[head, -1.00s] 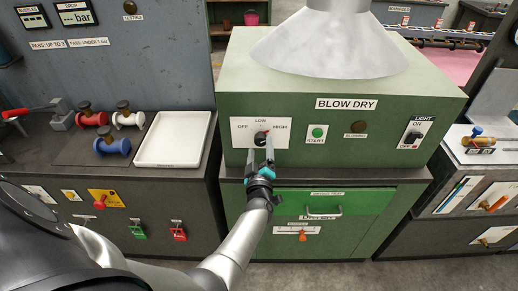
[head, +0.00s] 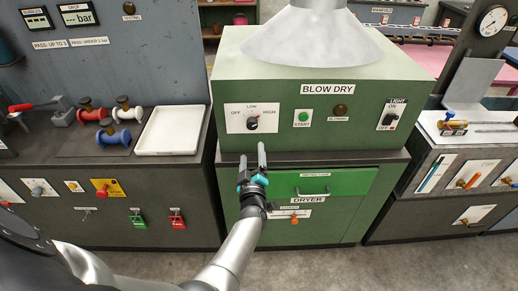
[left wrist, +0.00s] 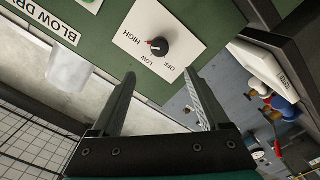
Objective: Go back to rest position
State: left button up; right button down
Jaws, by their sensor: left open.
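My left gripper (head: 252,160) is open and empty. In the head view it is in front of the green blow dry machine (head: 270,146), below its dial (head: 252,123). The black dial sits on a white plate marked OFF, LOW and HIGH. In the left wrist view the dial (left wrist: 158,46) lies beyond the two open fingers (left wrist: 160,98), apart from them. My right gripper is not in view.
A white tray (head: 167,149) and several spools, one of them blue (head: 113,134), stand on the left bench. A green drawer (head: 340,181) and a lower panel with an orange slider (head: 294,218) are below the machine. Grey floor (head: 330,265) is open in front.

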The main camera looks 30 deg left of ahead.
pick_arm(q)
jog(key=s+d+f+m+g+h+b, duration=0.2)
jog(key=s+d+f+m+h+b, duration=0.3)
jog(key=f, duration=0.6)
jog(key=s+d+f+m+g+h+b, duration=0.1)
jog(key=s+d+f+m+g, duration=0.15)
jog(key=s+f, duration=0.65)
jog(key=s+d+f+m+g+h+b, duration=0.1)
jog(key=s+d+f+m+h+b, duration=0.25)
jog(key=f, duration=0.95)
jog(key=s+f+m+g+b, duration=0.1)
jog(key=s+f, duration=0.4)
jog(key=s, duration=0.5)
jog(key=s+f+m+g+b, duration=0.2)
jog(key=s+f+g, duration=0.3)
jog(key=s, duration=0.6)
jog(key=s+f+m+g+b, duration=0.2)
jog(key=s+f+m+g, duration=0.1)
jog(key=s+f, duration=0.4)
jog(key=s, duration=0.3)
jog(key=shift+s+d+f+m, duration=0.15)
jog(key=shift+s+d+m, duration=0.05)
jog(key=shift+d+m, duration=0.15)
jog(key=shift+w, duration=0.1)
